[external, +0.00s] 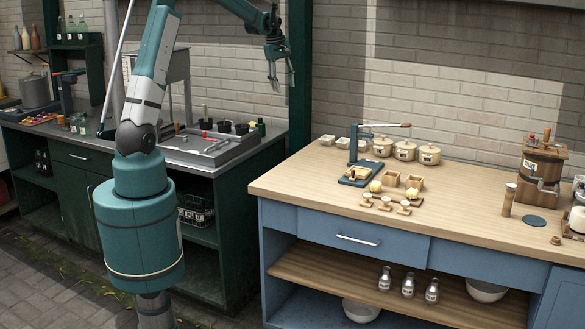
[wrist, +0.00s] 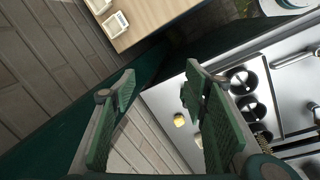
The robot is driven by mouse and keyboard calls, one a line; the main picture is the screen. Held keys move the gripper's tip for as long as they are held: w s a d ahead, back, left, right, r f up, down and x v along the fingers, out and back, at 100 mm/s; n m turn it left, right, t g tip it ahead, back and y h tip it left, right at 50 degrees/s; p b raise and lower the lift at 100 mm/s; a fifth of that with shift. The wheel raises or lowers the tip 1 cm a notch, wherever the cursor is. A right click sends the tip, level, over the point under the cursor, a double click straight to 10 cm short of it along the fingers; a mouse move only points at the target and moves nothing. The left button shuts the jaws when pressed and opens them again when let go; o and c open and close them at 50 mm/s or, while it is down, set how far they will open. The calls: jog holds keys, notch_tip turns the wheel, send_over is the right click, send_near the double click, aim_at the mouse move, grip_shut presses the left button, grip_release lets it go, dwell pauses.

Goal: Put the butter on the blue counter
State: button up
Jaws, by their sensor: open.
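The blue counter (external: 460,205) has a pale wooden top and blue cabinet fronts, at the right of the external view. Its corner also shows at the top of the wrist view (wrist: 160,18). A rounded yellow piece (wrist: 179,120), perhaps butter, lies on the steel worktop in the wrist view. Other yellow pieces that look like butter are on the blue counter, one (external: 375,187) beside the press and one (external: 415,181) at a wooden box. My gripper (external: 273,80) is open and empty, high before the brick wall between the counters. Its spread fingers show in the wrist view (wrist: 160,85).
The green counter (external: 210,165) has a steel top with black pots (external: 224,126). A lever press (external: 362,165), lidded crocks (external: 405,150) and a wooden churn (external: 540,165) stand on the blue counter. A green post (external: 299,75) rises near my gripper. The blue counter's front middle is clear.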

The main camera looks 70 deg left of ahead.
jog(key=s+a+f+n, duration=0.2)
jog(key=a+f, duration=0.3)
jog(key=a, duration=0.3)
jog(key=s+a+f+n, duration=0.2)
jog(key=a+f, duration=0.2)
jog(key=a, duration=0.4)
jog(key=n+h, duration=0.2)
jog(key=n, duration=0.2)
send_over(252, 123)
jog(key=a, duration=0.1)
jog(key=shift+g, duration=0.4)
jog(key=f, duration=0.9)
jog(key=shift+s+a+f, duration=0.2)
jog(key=shift+s+f, duration=0.1)
jog(key=shift+s, duration=0.1)
jog(key=shift+w+d+f, duration=0.1)
jog(key=shift+f, duration=0.55)
jog(key=shift+w+d+f, duration=0.1)
jog(key=shift+f, duration=0.55)
jog(key=shift+w+d+f, duration=0.1)
jog(key=shift+w+f, duration=0.1)
jog(key=shift+f, duration=1.1)
jog(key=shift+w+d+f, duration=0.1)
jog(key=shift+w+f, duration=0.1)
jog(key=shift+f, duration=1.05)
jog(key=shift+c, duration=0.3)
